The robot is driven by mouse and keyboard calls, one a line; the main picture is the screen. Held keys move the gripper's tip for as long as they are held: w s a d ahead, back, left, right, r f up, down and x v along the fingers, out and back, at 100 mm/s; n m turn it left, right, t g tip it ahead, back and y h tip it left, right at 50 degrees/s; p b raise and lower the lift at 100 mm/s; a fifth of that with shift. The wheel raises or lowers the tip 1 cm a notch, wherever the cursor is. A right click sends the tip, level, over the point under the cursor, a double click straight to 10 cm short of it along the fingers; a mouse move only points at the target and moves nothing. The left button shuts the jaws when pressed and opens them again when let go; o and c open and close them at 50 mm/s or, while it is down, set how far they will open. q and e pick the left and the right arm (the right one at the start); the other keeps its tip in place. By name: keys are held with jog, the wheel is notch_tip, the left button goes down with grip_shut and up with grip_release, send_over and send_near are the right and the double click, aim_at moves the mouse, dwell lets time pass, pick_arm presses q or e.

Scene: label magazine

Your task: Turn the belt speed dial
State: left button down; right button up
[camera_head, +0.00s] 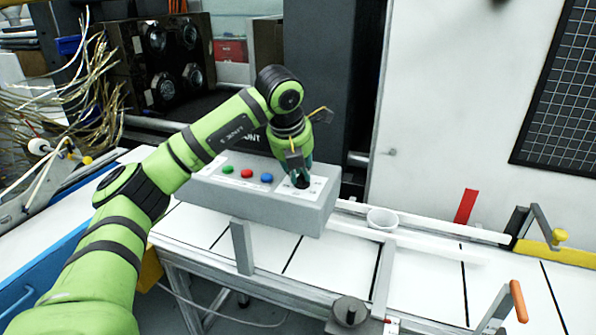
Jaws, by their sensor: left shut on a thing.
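A grey control box (240,205) stands on the white belt table near the middle of the head view. On its top are a green button (228,169), a red button (247,173) and a blue button (267,178). The black belt speed dial (302,182) is at the right end of the box top, partly covered by my gripper. My left gripper (299,176) reaches down from above and is shut on the dial. My right gripper does not show.
A white cup (382,219) stands on the belt right of the box. An orange-handled lever (518,301) and a dark round knob (350,311) are at the front. A red strip (466,207) stands at the back. Loose wires (95,110) hang at the left.

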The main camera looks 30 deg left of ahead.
pick_arm(q)
jog(key=shift+w+r+n, duration=0.1)
jog(key=shift+r+n, duration=0.05)
jog(key=shift+n, duration=0.15)
jog(key=c, duration=1.1)
grip_release()
jog(key=shift+c, duration=0.2)
jog(key=v, duration=1.1)
jog(key=shift+r, duration=0.35)
jog(key=shift+d, duration=0.15)
